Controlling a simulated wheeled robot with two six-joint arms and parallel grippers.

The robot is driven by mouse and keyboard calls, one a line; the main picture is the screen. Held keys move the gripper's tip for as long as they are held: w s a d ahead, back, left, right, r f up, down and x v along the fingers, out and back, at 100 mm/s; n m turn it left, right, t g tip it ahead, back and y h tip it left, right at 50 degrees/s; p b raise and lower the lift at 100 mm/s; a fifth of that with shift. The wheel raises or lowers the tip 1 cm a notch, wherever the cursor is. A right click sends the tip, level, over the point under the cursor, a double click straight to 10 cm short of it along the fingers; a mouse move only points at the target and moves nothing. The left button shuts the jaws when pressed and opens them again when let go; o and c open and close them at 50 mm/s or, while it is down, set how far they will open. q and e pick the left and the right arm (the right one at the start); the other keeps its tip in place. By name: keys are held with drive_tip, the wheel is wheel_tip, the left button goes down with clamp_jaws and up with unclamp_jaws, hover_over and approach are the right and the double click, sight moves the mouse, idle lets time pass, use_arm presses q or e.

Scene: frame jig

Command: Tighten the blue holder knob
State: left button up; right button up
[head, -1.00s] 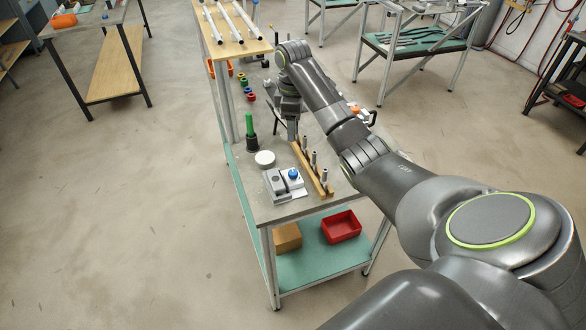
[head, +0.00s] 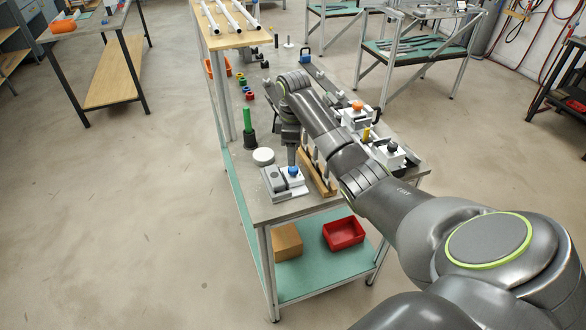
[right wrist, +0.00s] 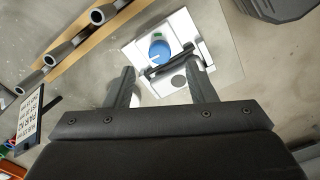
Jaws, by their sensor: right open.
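The blue holder knob (head: 293,171) sits on a white and grey holder (head: 278,189) at the table's near end. In the right wrist view the blue knob (right wrist: 159,50) shows a white pointer line, with a small green mark on the white plate above it. A dark bar lies close against its lower right side. My right gripper (head: 292,158) is above the knob, pointing down. Its two fingers (right wrist: 160,70) are apart and empty, and the knob appears just beyond the gap between them. Contact is not visible. My left gripper is not in view.
A white disc (head: 263,156) and a green-topped tool in a dark stand (head: 249,140) are left of the arm. Holders with orange (head: 357,105) and dark (head: 392,146) knobs are farther right. A red bin (head: 343,233) is below.

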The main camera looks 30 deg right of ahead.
sight(293, 168)
wheel_tip(293, 168, down, 6)
drive_tip(key=shift+r+p, duration=0.15)
drive_tip(key=shift+p, duration=0.2)
drive_tip(key=shift+c, duration=0.4)
